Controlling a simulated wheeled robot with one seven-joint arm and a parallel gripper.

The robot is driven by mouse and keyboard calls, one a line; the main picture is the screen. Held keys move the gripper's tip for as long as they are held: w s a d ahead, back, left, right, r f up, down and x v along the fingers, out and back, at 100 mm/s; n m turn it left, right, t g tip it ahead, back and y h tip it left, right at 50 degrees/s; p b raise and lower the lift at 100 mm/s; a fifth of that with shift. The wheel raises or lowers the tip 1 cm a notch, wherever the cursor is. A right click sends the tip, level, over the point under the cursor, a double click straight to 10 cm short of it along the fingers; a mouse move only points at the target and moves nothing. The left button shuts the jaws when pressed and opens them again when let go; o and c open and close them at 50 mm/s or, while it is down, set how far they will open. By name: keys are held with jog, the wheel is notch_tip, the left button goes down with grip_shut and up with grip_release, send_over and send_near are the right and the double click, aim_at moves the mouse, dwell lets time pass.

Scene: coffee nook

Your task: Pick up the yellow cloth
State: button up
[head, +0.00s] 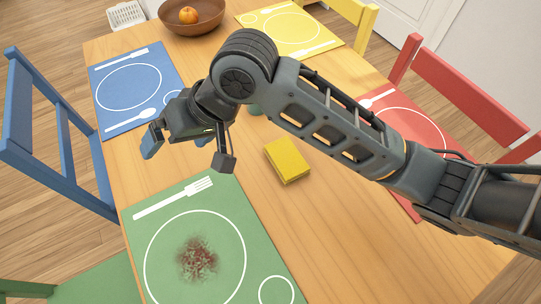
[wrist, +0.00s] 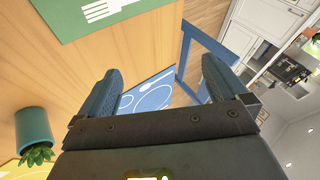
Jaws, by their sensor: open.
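The yellow cloth (head: 287,160) is a folded, block-like square lying on the wooden table in the head view, near the middle, just beyond the green placemat's upper right corner. My gripper (head: 187,155) is open and empty, above the table to the left of the cloth and apart from it. In the wrist view my gripper (wrist: 160,90) shows two spread fingers with nothing between them. The cloth does not show in the wrist view.
A green placemat (head: 165,238) bears a dark reddish stain. A blue placemat (head: 160,80), yellow placemat (head: 322,34) and red placemat (head: 408,100) lie around the table. A brown bowl (head: 177,25) holds an orange fruit. A potted plant (wrist: 34,130) stands on the table.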

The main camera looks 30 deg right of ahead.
jog(key=d+f+g+h, duration=0.2)
jog(key=d+f+h, duration=0.2)
jog(key=d, duration=0.6)
jog(key=m+g+h, duration=0.1)
jog(key=g+h, duration=0.1)
jog(key=h, duration=0.1)
send_over(285, 154)
jog(key=f, duration=0.2)
jog(key=shift+w+a+f, duration=0.1)
jog(key=shift+w+f, duration=0.2)
jog(key=shift+f, duration=0.3)
jog(key=shift+s+f+p, duration=0.2)
jog(key=shift+f+p, duration=0.1)
jog(key=shift+f, duration=1.5)
jog(key=shift+s+f+p, duration=0.15)
jog(key=shift+f+p, duration=0.1)
jog(key=shift+f, duration=1.5)
jog(key=shift+c, duration=0.5)
jog(key=c, duration=1)
jog(key=shift+o, duration=0.2)
jog(key=shift+r, duration=0.15)
